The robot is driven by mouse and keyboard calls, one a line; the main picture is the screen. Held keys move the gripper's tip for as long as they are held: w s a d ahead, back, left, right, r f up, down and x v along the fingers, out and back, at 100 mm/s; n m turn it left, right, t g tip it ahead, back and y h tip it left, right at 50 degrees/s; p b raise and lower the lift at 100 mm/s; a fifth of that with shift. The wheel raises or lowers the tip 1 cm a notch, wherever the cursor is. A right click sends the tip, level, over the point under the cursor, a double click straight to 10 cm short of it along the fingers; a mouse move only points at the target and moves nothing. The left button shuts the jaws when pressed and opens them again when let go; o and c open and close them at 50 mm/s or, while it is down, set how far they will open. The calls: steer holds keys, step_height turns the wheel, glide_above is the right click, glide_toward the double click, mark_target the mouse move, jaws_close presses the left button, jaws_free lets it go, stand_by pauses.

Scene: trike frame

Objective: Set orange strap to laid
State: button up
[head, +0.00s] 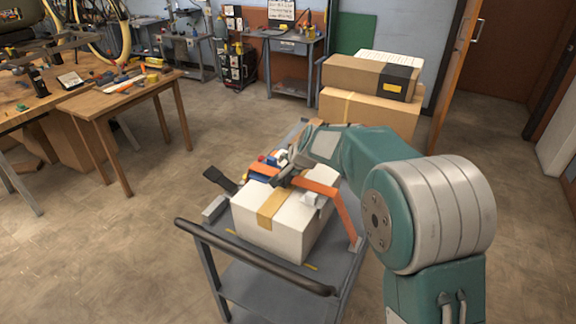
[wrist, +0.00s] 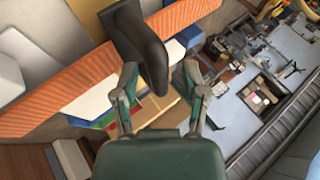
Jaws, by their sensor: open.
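The orange strap (head: 345,215) runs over the top of a white box (head: 262,230) and down its right side to a metal fitting on the cart. In the wrist view the strap (wrist: 60,95) crosses as a broad orange band beyond my fingers. My gripper (head: 283,172) is low over the back of the box top, and the arm partly hides that area. In the wrist view my gripper (wrist: 160,78) is open, its two fingers apart. A dark curved piece (wrist: 137,40) reaches in between or just beyond the fingertips; I cannot tell if they touch it.
The box stands on a grey cart (head: 225,250) with a dark push handle (head: 255,262). A black paddle-like piece (head: 219,180) sticks out left of the box. Cardboard boxes (head: 365,105) stand behind; a wooden workbench (head: 120,95) is at left. The floor between is clear.

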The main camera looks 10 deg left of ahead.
steer(key=v, duration=1.1)
steer(key=shift+s+r, duration=0.15)
steer(key=shift+r, duration=0.05)
steer(key=shift+d, duration=0.1)
steer(key=s+d+r+n+h, duration=0.2)
steer(key=s+d+r+n, duration=0.15)
steer(key=s+d, duration=1)
steer(key=s+d+f+h, duration=0.1)
steer(key=s+d, duration=0.1)
steer(key=s, duration=0.4)
steer(key=s+d+f+n+h, duration=0.1)
steer(key=s+d, duration=0.2)
steer(key=s, duration=0.3)
steer(key=s+d+f+g+h, duration=0.1)
steer(key=s+d, duration=0.2)
steer(key=s, duration=0.3)
steer(key=shift+s+d+f+n, duration=0.2)
steer(key=shift+s+f+n, duration=0.1)
steer(key=shift+f+n, duration=0.05)
